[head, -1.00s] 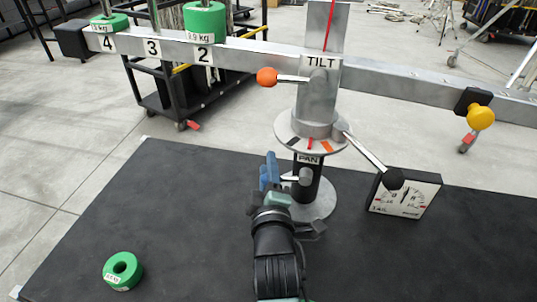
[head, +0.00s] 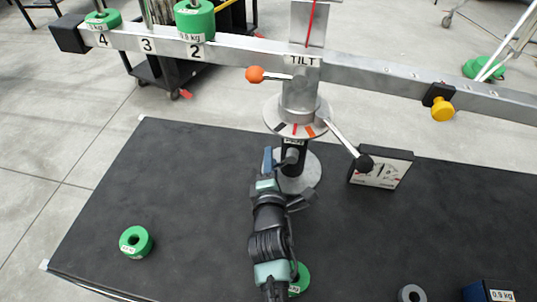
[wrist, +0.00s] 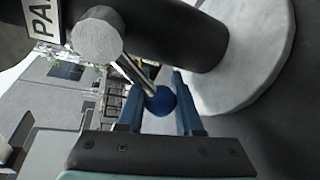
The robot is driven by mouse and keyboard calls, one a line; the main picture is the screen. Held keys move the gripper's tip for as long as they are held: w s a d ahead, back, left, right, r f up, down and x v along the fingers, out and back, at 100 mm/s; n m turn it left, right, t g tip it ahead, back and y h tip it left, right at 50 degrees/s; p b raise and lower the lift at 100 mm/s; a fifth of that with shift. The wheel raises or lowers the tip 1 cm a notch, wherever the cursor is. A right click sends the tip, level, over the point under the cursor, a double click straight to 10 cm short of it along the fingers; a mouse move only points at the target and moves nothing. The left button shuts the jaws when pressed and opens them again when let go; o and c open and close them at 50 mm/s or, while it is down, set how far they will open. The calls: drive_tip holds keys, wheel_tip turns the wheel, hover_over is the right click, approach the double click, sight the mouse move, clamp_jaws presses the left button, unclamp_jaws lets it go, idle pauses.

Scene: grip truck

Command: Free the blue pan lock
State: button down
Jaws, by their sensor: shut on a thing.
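The pan lock is a short silver lever with a blue ball knob (wrist: 161,101), at the black post marked PAN. In the wrist view the lever runs from a round grey hub (wrist: 97,36) down to the knob. My gripper (wrist: 157,88) has its two blue fingers on either side of the knob and is shut on it. In the head view my gripper (head: 268,160) is at the left of the post (head: 291,160), and it hides the knob.
Above are a grey disc (head: 275,112), a lever with a black knob (head: 364,162), an orange tilt knob (head: 255,74) and a long metal beam. A dial box (head: 383,168) stands right. A green weight (head: 136,241) lies left on the black mat (head: 140,180).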

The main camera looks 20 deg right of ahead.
drive_tip(key=shift+f, duration=0.1)
idle(0.3)
drive_tip(key=c, duration=0.6)
unclamp_jaws()
